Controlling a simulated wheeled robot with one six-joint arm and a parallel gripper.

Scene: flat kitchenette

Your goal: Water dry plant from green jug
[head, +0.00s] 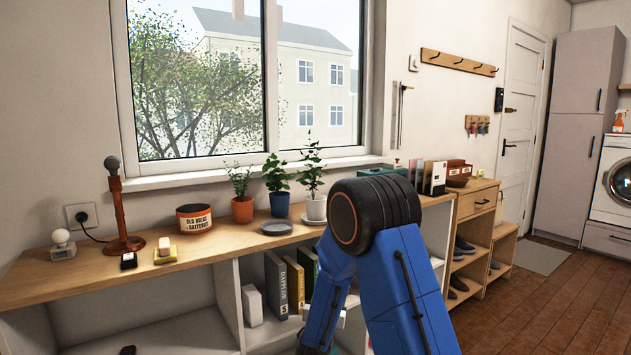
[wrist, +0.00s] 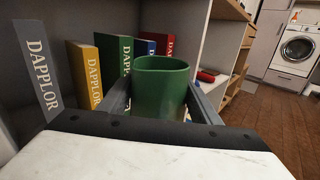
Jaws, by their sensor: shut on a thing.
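My gripper (wrist: 160,108) is shut on the green jug (wrist: 161,88), one finger on each side of it. The jug looks upright, and its inside is not visible. It is at shelf height in front of a row of books. In the head view my arm hides the jug. Three potted plants stand on the wooden counter by the window: one in a terracotta pot (head: 242,210), one in a blue pot (head: 279,204), one in a white pot (head: 316,208). All show green leaves; I cannot tell which is dry.
A grey saucer (head: 276,228) lies before the blue pot. A tin (head: 194,218), a yellow sponge-like block (head: 165,253) and a lamp stand (head: 120,215) are farther left. Wooden floor is free at right.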

